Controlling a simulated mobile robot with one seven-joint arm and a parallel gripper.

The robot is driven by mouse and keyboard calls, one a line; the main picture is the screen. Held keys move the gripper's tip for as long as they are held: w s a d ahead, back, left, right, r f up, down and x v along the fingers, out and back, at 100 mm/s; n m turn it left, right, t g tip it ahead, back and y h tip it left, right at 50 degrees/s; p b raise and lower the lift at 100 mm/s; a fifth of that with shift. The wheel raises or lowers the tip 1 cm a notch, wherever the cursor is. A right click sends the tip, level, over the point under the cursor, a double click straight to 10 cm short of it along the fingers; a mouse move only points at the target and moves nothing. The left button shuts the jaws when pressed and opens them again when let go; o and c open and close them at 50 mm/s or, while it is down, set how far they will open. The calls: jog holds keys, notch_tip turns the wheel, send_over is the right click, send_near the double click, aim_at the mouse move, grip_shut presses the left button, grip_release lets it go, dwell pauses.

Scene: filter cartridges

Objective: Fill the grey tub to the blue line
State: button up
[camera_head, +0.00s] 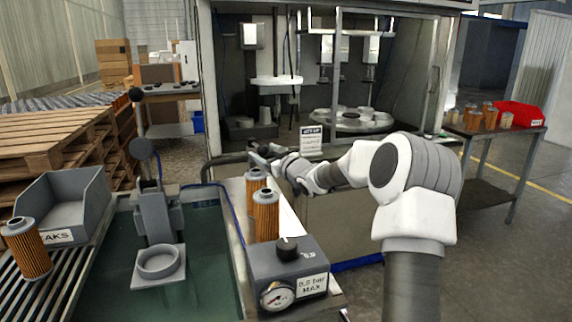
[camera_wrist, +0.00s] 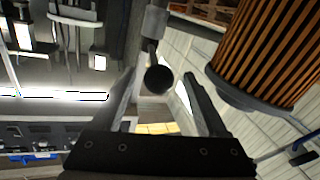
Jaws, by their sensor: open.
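A sunken tank of dark green liquid (camera_head: 205,262) with a grey rim lies at the front left in the head view. A thin blue line or hose runs by its right edge. A grey bin (camera_head: 88,187) with a label ending "AKS" stands at its left. I cannot tell which is the tub. My gripper (camera_head: 262,153) is beyond the filter cartridges, partly hidden by my arm. In the wrist view my gripper (camera_wrist: 163,105) is open, with a black ball knob (camera_wrist: 158,80) on a grey stem showing between its fingers; contact is unclear.
Orange pleated cartridges stand right of the tank (camera_head: 265,217), on the left rack (camera_head: 27,250) and large in the wrist view (camera_wrist: 270,45). A gauge box (camera_head: 287,275) stands in front. A grey press fixture (camera_head: 158,215) rises from the tank. A red bin (camera_head: 519,115) is at right.

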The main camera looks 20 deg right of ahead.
jog(key=s+d+p, duration=0.2)
jog(key=s+d, duration=0.1)
jog(key=s, duration=1.2)
jog(key=shift+s, duration=0.2)
jog(key=shift+c, duration=0.3)
